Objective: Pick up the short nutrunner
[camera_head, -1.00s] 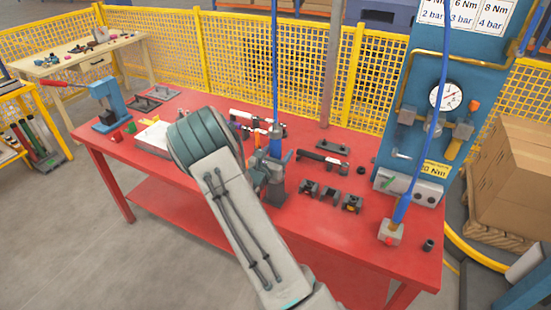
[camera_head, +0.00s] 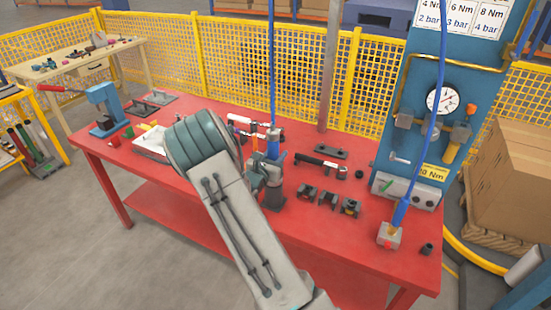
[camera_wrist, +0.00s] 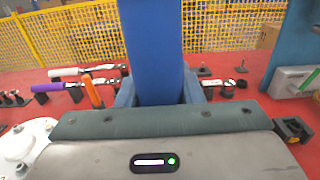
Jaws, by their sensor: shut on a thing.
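The short nutrunner (camera_head: 273,149) is an upright blue tool on a blue hose, near the middle of the red table. My gripper (camera_head: 264,172) is shut around its body from the left. In the wrist view the nutrunner (camera_wrist: 153,45) is a broad blue shape standing between the two fingers of my gripper (camera_wrist: 160,93). A dark grey block (camera_head: 273,199) shows just below the tool. My gripper and wrist hide part of the tool, and I cannot tell whether its lower end touches the block.
The red table (camera_head: 330,240) holds a torque wrench (camera_head: 320,162), several dark blocks (camera_head: 328,199) and a white tray (camera_head: 152,140). A second blue tool (camera_head: 400,213) stands in a grey base at the right, before a blue gauge panel (camera_head: 405,150). Yellow mesh fencing (camera_head: 230,65) runs behind.

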